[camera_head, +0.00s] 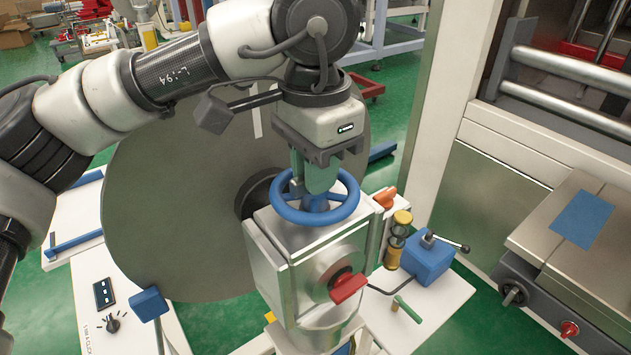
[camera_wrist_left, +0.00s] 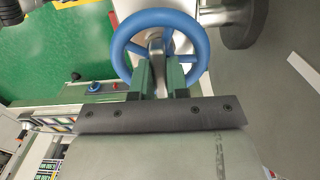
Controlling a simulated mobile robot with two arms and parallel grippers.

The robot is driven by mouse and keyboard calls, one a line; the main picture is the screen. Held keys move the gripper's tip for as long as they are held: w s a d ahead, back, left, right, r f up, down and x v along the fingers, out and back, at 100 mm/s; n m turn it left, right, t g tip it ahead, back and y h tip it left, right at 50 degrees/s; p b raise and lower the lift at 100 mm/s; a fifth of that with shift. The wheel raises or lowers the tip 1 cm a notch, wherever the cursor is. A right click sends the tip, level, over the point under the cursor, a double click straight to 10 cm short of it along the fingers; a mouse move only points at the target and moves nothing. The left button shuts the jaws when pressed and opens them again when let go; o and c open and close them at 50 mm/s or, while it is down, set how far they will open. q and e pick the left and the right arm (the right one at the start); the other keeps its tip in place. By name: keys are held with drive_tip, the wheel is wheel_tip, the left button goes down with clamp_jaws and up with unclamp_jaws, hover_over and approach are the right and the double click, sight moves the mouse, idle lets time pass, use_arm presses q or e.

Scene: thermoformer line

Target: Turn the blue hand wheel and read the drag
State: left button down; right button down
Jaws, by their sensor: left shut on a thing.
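The blue hand wheel (camera_head: 316,207) lies flat on top of a silver metal housing (camera_head: 315,262). It also shows in the left wrist view (camera_wrist_left: 203,52), with its rim around a metal hub. My left gripper (camera_head: 318,190) comes down on the wheel from above, with green fingers. In the left wrist view the left gripper (camera_wrist_left: 158,70) reaches over the near rim toward the hub and is shut on the wheel. The exact contact is partly hidden by the fingers. A red handle (camera_head: 348,288) sits on the front of the housing. My right gripper is not in view.
A large grey disc (camera_head: 175,190) stands behind the housing. To the right are an orange knob (camera_head: 384,197), a yellow-capped sight glass (camera_head: 398,240) and a blue block with a lever (camera_head: 428,258). A white panel with a black knob (camera_head: 112,322) is at lower left.

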use_arm(q)
drive_tip(key=m, duration=0.2)
drive_tip(key=shift+m, duration=0.4)
drive_tip(key=c, duration=1)
unclamp_jaws()
drive_tip(key=shift+c, duration=0.2)
wheel_tip(320, 180, up, 11)
drive_tip(key=shift+f, duration=0.1)
